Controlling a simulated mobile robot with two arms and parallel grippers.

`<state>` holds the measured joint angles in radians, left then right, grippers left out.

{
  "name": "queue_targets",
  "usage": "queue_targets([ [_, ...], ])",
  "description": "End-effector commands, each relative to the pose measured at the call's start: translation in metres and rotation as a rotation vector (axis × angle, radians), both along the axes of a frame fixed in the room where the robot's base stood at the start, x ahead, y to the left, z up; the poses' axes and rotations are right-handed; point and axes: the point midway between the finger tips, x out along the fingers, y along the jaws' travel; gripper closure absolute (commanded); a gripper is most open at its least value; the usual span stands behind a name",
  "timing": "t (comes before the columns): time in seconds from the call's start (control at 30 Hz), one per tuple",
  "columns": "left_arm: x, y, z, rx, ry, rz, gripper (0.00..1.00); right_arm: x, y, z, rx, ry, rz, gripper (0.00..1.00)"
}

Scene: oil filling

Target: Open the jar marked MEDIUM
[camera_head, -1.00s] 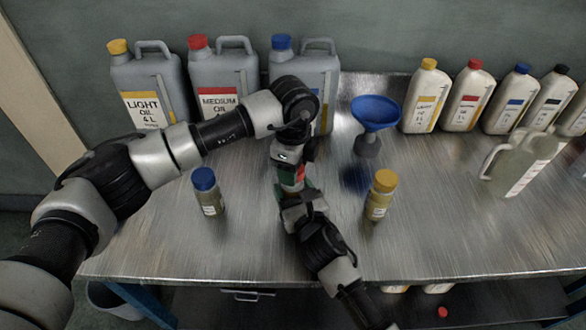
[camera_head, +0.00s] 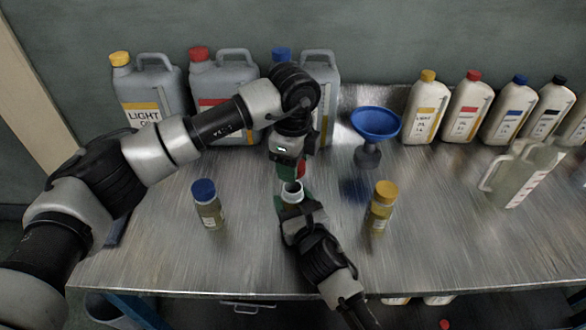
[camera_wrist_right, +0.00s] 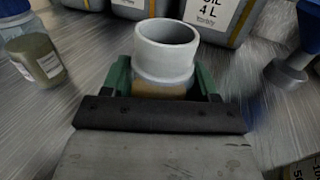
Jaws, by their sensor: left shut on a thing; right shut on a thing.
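A small jar with a bare, pale open neck (camera_head: 291,188) is held upright in my right gripper (camera_head: 292,204). The jar (camera_wrist_right: 166,60) also shows in the right wrist view, between green fingertips, its mouth uncovered and its label hidden. My left gripper (camera_head: 289,168) is just above the jar, pointing down, and shut on a red cap (camera_head: 299,172). The cap is mostly hidden by the fingers and is apart from the jar's neck. The word MEDIUM on the jar cannot be read here.
A blue-capped jar (camera_head: 207,205) stands left and a yellow-capped jar (camera_head: 381,207) right of my grippers. A blue funnel (camera_head: 375,123) stands behind right. The metal table's front is clear.

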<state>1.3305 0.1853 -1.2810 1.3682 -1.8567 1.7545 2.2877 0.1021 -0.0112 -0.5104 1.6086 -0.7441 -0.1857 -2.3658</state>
Motion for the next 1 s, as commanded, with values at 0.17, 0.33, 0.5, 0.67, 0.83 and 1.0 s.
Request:
queue_targets([
  [0.17, 0.0, 0.0, -0.001, 0.0, 0.001, 0.0, 0.79, 0.0, 0.0, -0.001, -0.001, 0.003, -0.001, 0.33],
  [0.33, 0.0, 0.0, -0.001, 0.0, 0.001, 0.0, 0.79, 0.0, 0.0, -0.001, -0.001, 0.002, 0.0, 0.11],
  [0.5, 0.0, 0.0, -0.001, 0.0, 0.001, 0.0, 0.79, 0.0, 0.0, 0.0, 0.0, 0.001, 0.0, 0.11],
  [0.67, 0.0, 0.0, -0.001, 0.0, 0.001, 0.0, 0.79, -0.005, -0.002, -0.001, -0.001, 0.001, 0.0, 0.11],
  [0.83, 0.0, 0.0, -0.001, 0.0, 0.001, 0.0, 0.79, -0.03, -0.012, -0.002, -0.003, 0.001, 0.001, 0.11],
  [1.0, 0.0, 0.0, -0.004, 0.0, 0.001, 0.0, 0.79, -0.065, -0.026, -0.003, -0.002, 0.003, 0.0, 0.11],
])
